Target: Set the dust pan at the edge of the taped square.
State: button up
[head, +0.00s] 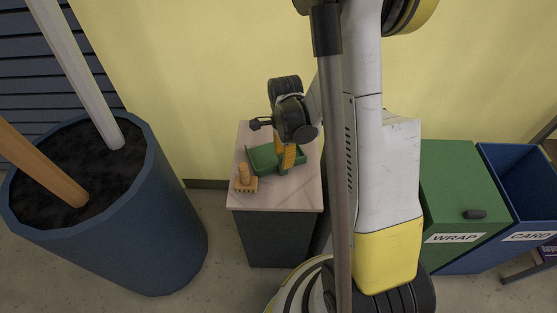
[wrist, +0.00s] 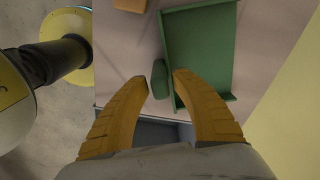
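The green dust pan (head: 264,158) lies on the pale top of a small cabinet in the head view. In the wrist view its flat tray (wrist: 200,45) and short rounded handle (wrist: 159,78) show. My gripper (wrist: 161,77) has two curved yellow fingers, spread apart, with the handle in the gap between their tips. A small gap shows on the left side of the handle; the right fingertip is close to the pan's edge. In the head view my gripper (head: 286,160) points down over the pan and hides part of it. No taped square shows in either view.
A wooden brush (head: 244,180) lies beside the pan on the cabinet top (head: 270,195). A large blue bin (head: 150,235) with poles stands at left. A green WRAP bin (head: 460,190) and a blue CARD bin (head: 520,190) stand at right. A yellow wall (head: 190,80) is behind.

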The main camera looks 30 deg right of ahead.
grip_shut()
jog(key=shift+r, duration=0.15)
